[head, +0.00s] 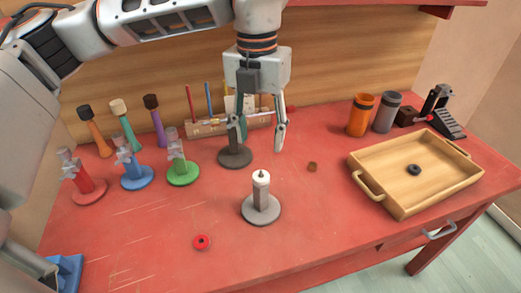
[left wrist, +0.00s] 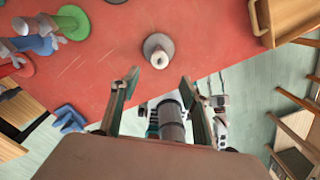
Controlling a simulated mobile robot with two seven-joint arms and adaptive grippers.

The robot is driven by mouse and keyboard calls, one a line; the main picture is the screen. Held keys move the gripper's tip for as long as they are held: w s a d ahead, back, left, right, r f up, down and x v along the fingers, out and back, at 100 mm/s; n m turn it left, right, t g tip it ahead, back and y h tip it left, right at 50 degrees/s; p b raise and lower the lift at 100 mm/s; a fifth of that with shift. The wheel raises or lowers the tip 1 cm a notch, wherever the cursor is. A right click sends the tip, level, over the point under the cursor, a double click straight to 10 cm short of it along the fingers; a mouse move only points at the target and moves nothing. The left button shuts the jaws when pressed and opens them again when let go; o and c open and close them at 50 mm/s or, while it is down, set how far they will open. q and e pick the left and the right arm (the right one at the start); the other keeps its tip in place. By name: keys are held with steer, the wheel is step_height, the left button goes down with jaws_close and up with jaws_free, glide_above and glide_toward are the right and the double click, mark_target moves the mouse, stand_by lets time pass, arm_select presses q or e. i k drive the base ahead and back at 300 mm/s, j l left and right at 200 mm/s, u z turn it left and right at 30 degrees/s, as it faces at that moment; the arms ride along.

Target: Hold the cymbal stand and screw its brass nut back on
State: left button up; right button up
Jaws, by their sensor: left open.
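A stand with a round grey base (head: 261,210), a short white-topped post and a thin dark tip stands upright at the middle of the red table; I take it for the cymbal stand. It also shows in the left wrist view (left wrist: 158,48), ahead of the fingertips. A small brownish piece (head: 312,167), possibly the brass nut, lies on the table to its right and farther back. My left gripper (head: 260,143) points down behind and above the stand, open, with nothing visible between its fingers. My right gripper is not in view.
A dark grey base (head: 235,158) stands behind the left finger, its upper part hidden. Red, blue and green (head: 183,173) stands are at left. A wooden tray (head: 400,208) holding a black ring is at right. The front middle is mostly clear.

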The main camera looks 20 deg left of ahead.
mark_target(260, 209)
steer(key=k, duration=1)
